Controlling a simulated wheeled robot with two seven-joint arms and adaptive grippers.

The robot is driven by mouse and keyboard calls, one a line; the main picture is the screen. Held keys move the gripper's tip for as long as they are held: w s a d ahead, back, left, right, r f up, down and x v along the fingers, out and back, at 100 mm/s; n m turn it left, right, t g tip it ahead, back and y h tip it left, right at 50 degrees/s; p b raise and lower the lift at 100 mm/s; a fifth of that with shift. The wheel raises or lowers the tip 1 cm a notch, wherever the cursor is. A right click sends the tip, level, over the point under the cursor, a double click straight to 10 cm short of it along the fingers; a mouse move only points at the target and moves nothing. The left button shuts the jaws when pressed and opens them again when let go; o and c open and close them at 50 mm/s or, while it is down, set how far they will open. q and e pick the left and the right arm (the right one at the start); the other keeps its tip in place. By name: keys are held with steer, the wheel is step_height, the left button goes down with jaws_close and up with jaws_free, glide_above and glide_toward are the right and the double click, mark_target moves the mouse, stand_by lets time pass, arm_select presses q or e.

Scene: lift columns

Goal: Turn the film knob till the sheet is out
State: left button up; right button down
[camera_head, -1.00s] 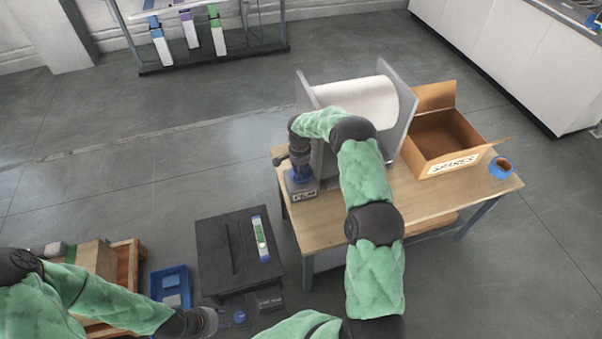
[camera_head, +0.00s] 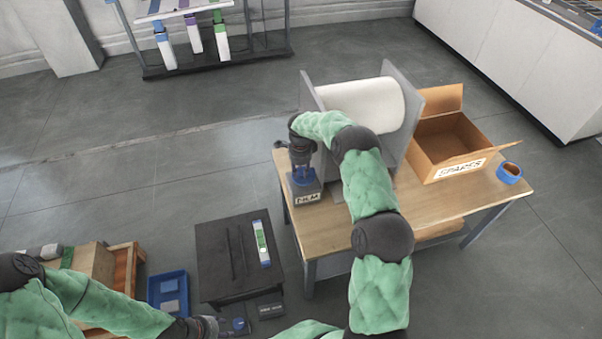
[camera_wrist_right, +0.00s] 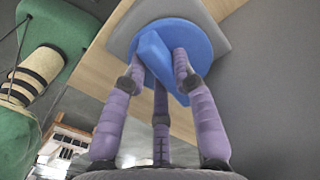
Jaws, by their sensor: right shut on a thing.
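The film knob (camera_wrist_right: 172,52) is a blue disc with a raised blue grip bar, on a grey box with a "FILM" label (camera_head: 307,198) at the table's left end. My right gripper (camera_head: 303,176) reaches down onto it from above. In the right wrist view its purple fingers (camera_wrist_right: 160,75) are shut around the raised bar. The white film roll (camera_head: 362,104) sits between two grey side plates behind my arm. I cannot make out a sheet coming out of it; my arm hides part of that area. My left gripper (camera_head: 208,326) is low at the left, its fingers unclear.
An open cardboard box labelled "SPARES" (camera_head: 462,168) and a blue-rimmed tape roll (camera_head: 509,172) are on the wooden table (camera_head: 440,215). A dark low table (camera_head: 222,285) holds a green-and-white strip (camera_head: 261,243). A blue tray (camera_head: 167,296) lies beside it.

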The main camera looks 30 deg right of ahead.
steer(key=m, duration=0.4)
steer(key=shift+w+m+b, duration=0.25)
steer(key=shift+m+b, duration=0.05)
steer(key=shift+b, duration=0.1)
steer(key=m, duration=0.4)
steer(key=shift+w+d+b, duration=0.2)
steer(key=shift+b, duration=0.2)
steer(key=m+b, duration=0.2)
steer(key=m, duration=0.1)
steer(key=shift+d+f, duration=0.1)
steer(key=shift+f, duration=0.05)
steer(key=shift+w+m+b, duration=0.1)
steer(key=shift+m+b, duration=0.5)
steer(key=shift+b, duration=0.15)
steer(key=c, duration=1)
jaws_free()
steer(key=shift+r, duration=0.2)
